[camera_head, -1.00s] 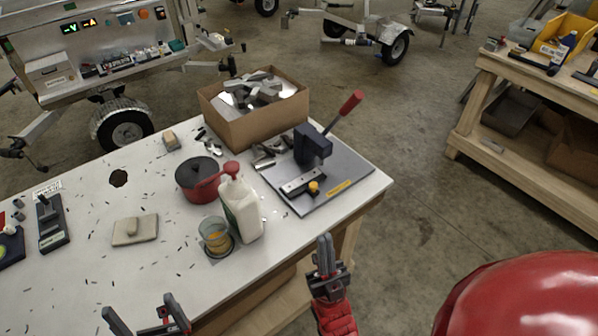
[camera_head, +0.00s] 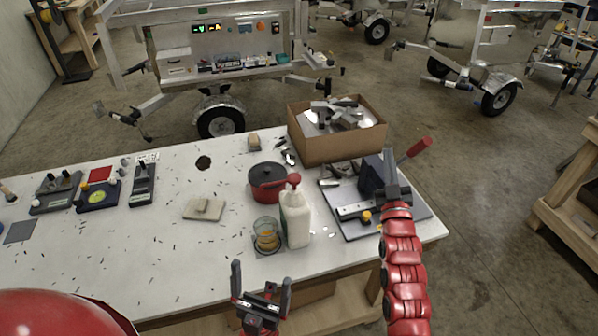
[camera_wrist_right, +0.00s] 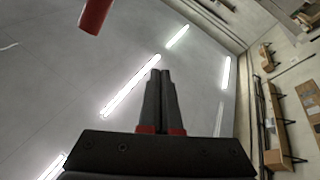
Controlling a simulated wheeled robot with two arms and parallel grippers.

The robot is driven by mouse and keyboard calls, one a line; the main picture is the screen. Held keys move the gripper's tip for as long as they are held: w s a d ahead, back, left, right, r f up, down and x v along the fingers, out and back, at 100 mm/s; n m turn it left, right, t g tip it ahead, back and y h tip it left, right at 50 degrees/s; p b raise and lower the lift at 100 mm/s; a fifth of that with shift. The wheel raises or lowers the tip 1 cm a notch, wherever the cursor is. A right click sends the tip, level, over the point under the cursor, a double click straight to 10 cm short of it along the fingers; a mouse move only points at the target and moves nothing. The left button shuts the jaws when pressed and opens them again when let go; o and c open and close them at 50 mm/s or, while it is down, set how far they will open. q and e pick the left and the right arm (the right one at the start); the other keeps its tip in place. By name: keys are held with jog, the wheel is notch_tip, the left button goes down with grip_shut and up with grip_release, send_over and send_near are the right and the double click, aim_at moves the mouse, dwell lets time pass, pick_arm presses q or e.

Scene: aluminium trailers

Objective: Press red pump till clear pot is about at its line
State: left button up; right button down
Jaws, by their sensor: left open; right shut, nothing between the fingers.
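A white bottle (camera_head: 296,221) with a red pump (camera_head: 293,180) on top stands upright near the front edge of the table. A clear pot (camera_head: 266,236) with some amber liquid low in it stands just left of the bottle; its line is too small to make out. My left gripper (camera_head: 261,284) is open and empty, in front of the table edge below the pot. My right gripper (camera_head: 390,165) is shut and empty, raised at the right in front of the lever press. In the right wrist view its closed fingers (camera_wrist_right: 160,80) point up at the ceiling lights.
A lever press (camera_head: 368,172) on a grey plate stands to the right, with a cardboard box (camera_head: 318,149) of metal parts behind. A flat beige block (camera_head: 204,208) lies left. The table's front left is mostly clear.

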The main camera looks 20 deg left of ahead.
jog(key=w+a+r+n+g+y+p, duration=0.1)
jog(key=w+a+r+n+g, duration=0.15)
jog(key=a, duration=0.35)
notch_tip(320, 180, up, 5)
jog(key=n+g+p, duration=0.4)
jog(key=n+g, duration=0.4)
jog(key=g, duration=0.5)
send_over(298, 179)
jog(key=shift+s+f+n+h, duration=0.1)
jog(key=shift+f+n+h, duration=0.05)
jog(key=shift+n+h, duration=0.15)
jog(key=shift+f, duration=0.1)
notch_tip(298, 179, down, 7)
jog(key=shift+f, duration=0.1)
jog(key=shift+f+b, duration=0.75)
